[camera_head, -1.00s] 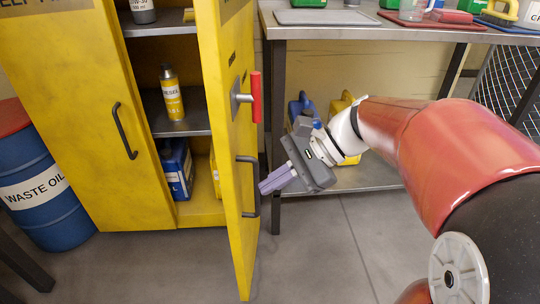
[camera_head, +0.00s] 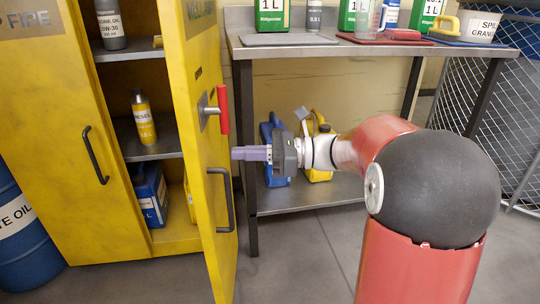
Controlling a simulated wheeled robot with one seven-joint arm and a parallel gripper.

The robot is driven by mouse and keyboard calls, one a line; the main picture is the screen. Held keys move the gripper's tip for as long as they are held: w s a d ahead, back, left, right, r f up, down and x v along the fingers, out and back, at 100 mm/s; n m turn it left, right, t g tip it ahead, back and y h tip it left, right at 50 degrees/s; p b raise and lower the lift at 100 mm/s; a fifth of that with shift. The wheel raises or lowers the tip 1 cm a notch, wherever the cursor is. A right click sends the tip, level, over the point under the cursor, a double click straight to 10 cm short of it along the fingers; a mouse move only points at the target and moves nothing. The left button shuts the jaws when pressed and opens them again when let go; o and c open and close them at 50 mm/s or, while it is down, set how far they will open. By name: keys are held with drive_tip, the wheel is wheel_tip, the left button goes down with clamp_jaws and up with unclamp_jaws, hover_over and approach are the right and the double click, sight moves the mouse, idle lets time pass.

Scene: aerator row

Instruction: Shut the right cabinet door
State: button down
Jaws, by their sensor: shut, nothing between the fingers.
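The right cabinet door (camera_head: 203,150) is yellow and stands swung open toward me, seen nearly edge-on. It carries a red lever handle (camera_head: 223,109) on a metal plate and a dark pull handle (camera_head: 222,200) below. My gripper (camera_head: 236,153) is shut and empty. Its purple fingers point left, with the tips very close to the door's outer face between the two handles. I cannot tell whether they touch it. The yellow left door (camera_head: 55,120) is closed.
Shelves inside hold a yellow bottle (camera_head: 143,118), a grey bottle (camera_head: 110,25) and a blue container (camera_head: 150,195). A metal workbench (camera_head: 330,45) stands right of the door, with blue (camera_head: 272,145) and yellow (camera_head: 320,150) canisters on its lower shelf. A blue drum (camera_head: 25,235) stands left.

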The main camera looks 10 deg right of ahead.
sight(206, 153)
drive_tip(key=x, duration=0.5)
idle(0.3)
